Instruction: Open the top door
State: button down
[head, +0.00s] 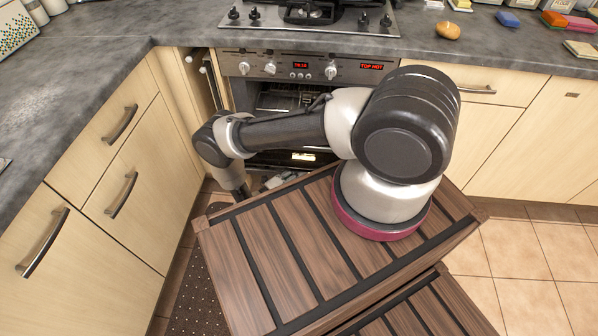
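The oven (305,70) is built in under the hob at the back, with knobs and a red display reading "TOP HOT" (371,67). Its upper section (285,101) shows a dark interior with rack bars; I cannot tell whether this is through glass or an opening. The top door's handle is not clearly visible behind my arm. A lower section (305,157) shows a small bright patch. My arm reaches left across the oven front and bends down at its left side. My gripper (272,182) is low in front of the oven, mostly hidden, its fingers unclear.
Cream cabinets with dark handles (122,124) stand close on the left, and more (500,87) on the right. A narrow open gap (205,75) with pale knobs is left of the oven. Tiled floor (520,260) is free at right.

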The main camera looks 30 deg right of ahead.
jog(key=c, duration=1.3)
grip_release()
jog(key=v, duration=1.2)
